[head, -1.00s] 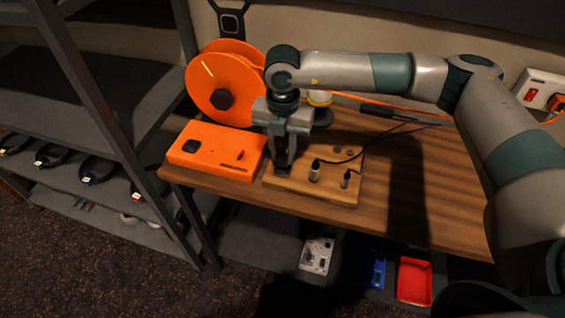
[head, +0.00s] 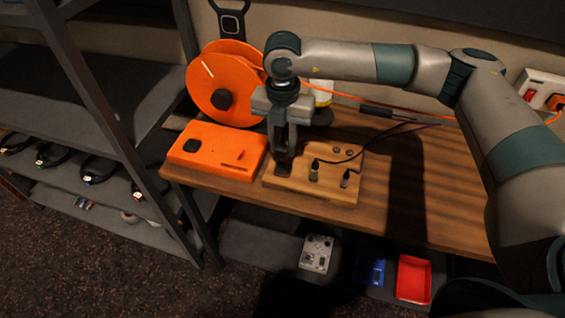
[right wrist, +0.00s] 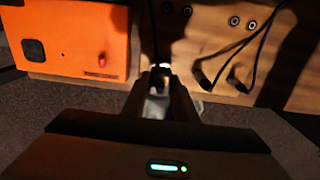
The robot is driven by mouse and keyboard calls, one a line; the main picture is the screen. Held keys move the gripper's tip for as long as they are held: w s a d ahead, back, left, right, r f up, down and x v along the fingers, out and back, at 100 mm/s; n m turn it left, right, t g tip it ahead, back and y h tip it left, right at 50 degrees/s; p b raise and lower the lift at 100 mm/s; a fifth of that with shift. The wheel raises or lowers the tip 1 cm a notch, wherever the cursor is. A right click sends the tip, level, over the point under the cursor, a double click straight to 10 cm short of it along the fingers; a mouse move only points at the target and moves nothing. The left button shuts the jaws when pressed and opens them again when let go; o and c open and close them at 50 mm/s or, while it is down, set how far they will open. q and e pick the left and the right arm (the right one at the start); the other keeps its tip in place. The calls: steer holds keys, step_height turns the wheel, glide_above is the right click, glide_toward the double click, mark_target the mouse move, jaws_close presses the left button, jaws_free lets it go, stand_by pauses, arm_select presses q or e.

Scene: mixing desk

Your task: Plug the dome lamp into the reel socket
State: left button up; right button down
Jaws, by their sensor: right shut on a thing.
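My right gripper (head: 283,152) is shut on a small plug (right wrist: 160,72), mostly hidden between its fingers, above the left end of the wooden block (head: 322,190). Which lamp its cord belongs to cannot be told. A lamp with a yellow and white head (head: 322,97) stands behind the gripper, partly hidden; I cannot tell if it is the dome lamp. The orange reel (head: 232,75) stands at the back left. The orange box (head: 205,158) in front of it has a dark square socket (head: 191,146); the box also shows in the right wrist view (right wrist: 75,30). My left gripper is not in view.
Two dark plugs (head: 314,170) (head: 345,178) stand in the wooden block, with black cords running back. An orange cord crosses the table's back to a white power strip (head: 540,90). The table's right part (head: 400,200) is bare. A shelf (head: 100,90) stands left.

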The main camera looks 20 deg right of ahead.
stand_by(0.4)
steer(key=n, duration=0.1)
steer(key=s+n, duration=0.1)
steer(key=n, duration=0.3)
steer(key=shift+s+r, duration=0.15)
steer(key=shift+s, duration=0.2)
steer(key=s+d+r+m, duration=0.1)
steer(key=s+m, duration=0.4)
steer(key=m, duration=1.2)
steer(key=s+d+r+m, duration=0.1)
steer(key=s+d+m, duration=0.2)
steer(key=m, duration=1.4)
steer(key=shift+s+r, duration=0.25)
steer(key=shift+s, duration=0.65)
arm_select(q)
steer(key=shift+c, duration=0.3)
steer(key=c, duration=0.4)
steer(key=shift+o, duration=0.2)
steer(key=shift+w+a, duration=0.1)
arm_select(e)
steer(key=shift+w+a, duration=0.1)
